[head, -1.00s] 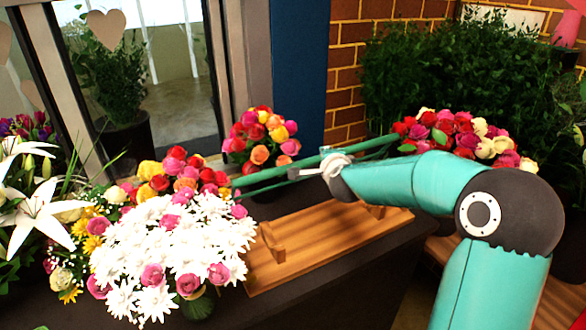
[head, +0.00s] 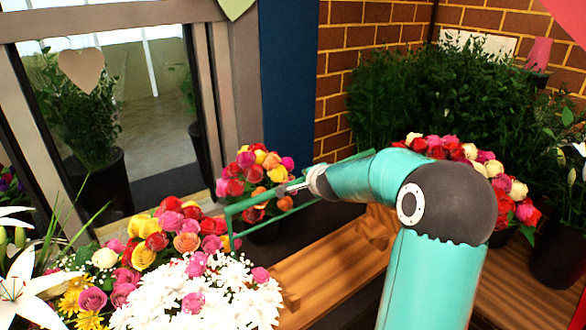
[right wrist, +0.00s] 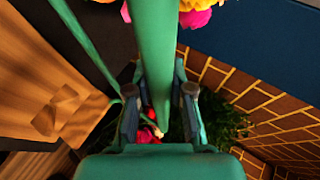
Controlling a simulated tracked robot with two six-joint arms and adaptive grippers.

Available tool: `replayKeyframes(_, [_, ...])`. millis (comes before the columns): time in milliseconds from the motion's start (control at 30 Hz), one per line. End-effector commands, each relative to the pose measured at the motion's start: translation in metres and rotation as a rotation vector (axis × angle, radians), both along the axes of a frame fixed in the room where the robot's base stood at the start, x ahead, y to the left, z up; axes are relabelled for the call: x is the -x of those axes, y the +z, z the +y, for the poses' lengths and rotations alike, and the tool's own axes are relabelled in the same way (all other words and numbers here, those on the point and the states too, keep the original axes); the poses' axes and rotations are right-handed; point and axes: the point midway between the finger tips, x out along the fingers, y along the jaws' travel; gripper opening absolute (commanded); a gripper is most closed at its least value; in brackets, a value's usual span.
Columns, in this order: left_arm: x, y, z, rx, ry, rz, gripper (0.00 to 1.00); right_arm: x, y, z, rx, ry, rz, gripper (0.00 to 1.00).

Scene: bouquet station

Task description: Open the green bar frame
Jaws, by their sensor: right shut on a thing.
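The green bar frame (head: 255,199) hangs in the air over the wooden rack in the head view, with its left end in front of the multicoloured bouquets. My right gripper (head: 290,188) is shut on its upper bar. In the right wrist view the thick green bar (right wrist: 155,50) runs between the two fingers of my right gripper (right wrist: 160,105), and a thinner green bar (right wrist: 85,45) slants off to the left. The frame's right part is hidden behind my right arm. My left gripper is not in view.
The wooden rack (head: 335,265) lies below the frame. White flowers (head: 205,295) and a yellow, red and pink bouquet (head: 165,230) stand at left. A rose bouquet (head: 255,175) is close behind the frame. Leafy plants (head: 430,110) and a brick wall (head: 335,75) are behind.

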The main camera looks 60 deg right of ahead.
Motion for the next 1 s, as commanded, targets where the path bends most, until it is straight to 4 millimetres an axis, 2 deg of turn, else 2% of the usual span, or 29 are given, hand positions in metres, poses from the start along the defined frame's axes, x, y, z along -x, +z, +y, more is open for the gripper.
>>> replayKeyframes(33, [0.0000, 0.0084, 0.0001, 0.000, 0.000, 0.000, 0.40, 0.0059, 0.0040, -0.0068, 0.000, -0.019, 0.013, 0.00])
replayKeyframes(200, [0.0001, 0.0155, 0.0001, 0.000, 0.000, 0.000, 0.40, 0.0069, 0.0006, -0.0097, -0.010, -0.023, 0.043, 0.00])
replayKeyframes(700, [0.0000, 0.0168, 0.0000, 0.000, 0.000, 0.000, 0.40, 0.0009, -0.0018, -0.0074, -0.013, -0.012, 0.055, 0.00])
replayKeyframes(733, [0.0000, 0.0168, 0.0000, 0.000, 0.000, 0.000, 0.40, 0.0008, -0.0017, -0.0073, -0.013, -0.012, 0.055, 0.22])
replayKeyframes(800, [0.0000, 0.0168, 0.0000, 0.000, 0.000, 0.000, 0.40, 0.0006, -0.0017, -0.0072, -0.013, -0.012, 0.055, 0.34])
replayKeyframes(900, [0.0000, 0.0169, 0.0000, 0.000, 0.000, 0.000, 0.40, -0.0004, -0.0018, -0.0061, -0.015, -0.008, 0.054, 0.47])
replayKeyframes(1000, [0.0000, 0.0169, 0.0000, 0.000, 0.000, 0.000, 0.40, -0.0013, -0.0018, -0.0051, -0.015, -0.006, 0.055, 0.47])
